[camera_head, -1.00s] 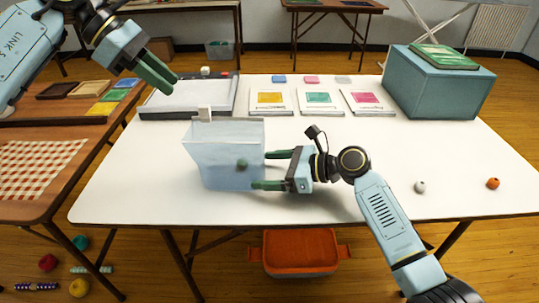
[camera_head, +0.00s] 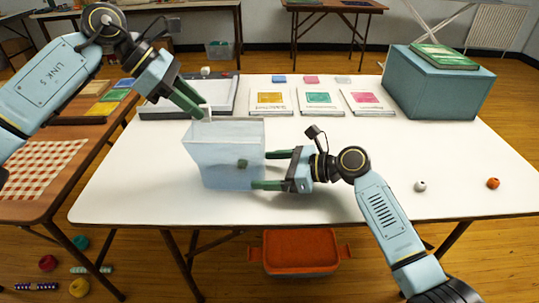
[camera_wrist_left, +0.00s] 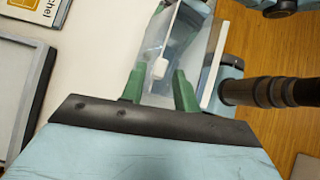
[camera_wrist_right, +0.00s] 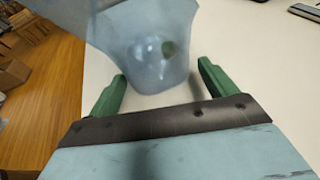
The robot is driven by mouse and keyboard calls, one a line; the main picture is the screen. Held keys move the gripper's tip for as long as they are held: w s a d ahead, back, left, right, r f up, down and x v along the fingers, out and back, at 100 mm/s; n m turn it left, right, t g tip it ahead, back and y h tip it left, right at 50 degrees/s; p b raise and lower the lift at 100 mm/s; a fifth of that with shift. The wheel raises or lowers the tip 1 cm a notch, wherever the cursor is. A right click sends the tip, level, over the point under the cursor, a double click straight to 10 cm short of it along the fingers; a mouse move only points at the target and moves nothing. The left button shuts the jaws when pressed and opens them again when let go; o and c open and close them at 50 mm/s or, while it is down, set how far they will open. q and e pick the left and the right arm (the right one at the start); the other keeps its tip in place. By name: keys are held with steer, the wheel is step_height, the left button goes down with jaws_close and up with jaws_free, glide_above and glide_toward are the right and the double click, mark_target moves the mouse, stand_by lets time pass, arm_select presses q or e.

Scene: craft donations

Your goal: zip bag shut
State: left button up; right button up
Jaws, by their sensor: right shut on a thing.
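The translucent pale-blue bag (camera_head: 225,165) stands upright on the white table, with a dark green bead (camera_head: 242,164) visible in it. A small white zip slider (camera_wrist_left: 158,69) shows at the bag's top edge in the left wrist view. My left gripper (camera_head: 200,111) is open at the bag's top left corner; in the left wrist view the slider lies just ahead of its fingertips, between their lines. My right gripper (camera_head: 264,170) is shut on the bag at its right side. The bag also fills the top of the right wrist view (camera_wrist_right: 145,40).
Behind the bag are a grey-white tray (camera_head: 220,98) and three cards with coloured squares (camera_head: 318,99). A teal box (camera_head: 438,90) with a green book stands at the back right. A white bead (camera_head: 420,186) and an orange bead (camera_head: 493,183) lie on the right.

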mark_target(244, 121)
arm_select(q)
steer(key=shift+w+d+f, duration=0.1)
steer(key=shift+f, duration=0.05)
stand_by(0.5)
steer(key=c, duration=0.7)
steer(key=shift+o, duration=0.2)
steer(key=shift+w+d+f, duration=0.1)
steer(key=shift+w+d, duration=0.05)
steer(key=shift+d, duration=1.4)
steer(key=shift+w+d, duration=0.15)
steer(key=shift+d, duration=1.45)
steer(key=shift+w+d+f, duration=0.1)
steer(key=shift+w+d, duration=0.05)
steer(key=shift+d, duration=1.4)
arm_select(e)
steer(key=shift+s, duration=0.1)
arm_select(q)
steer(key=o, duration=0.9)
steer(key=shift+r, duration=0.1)
steer(key=shift+c, duration=0.2)
steer(key=shift+r, duration=0.1)
steer(key=shift+c, duration=1)
step_height(244, 121, up, 7)
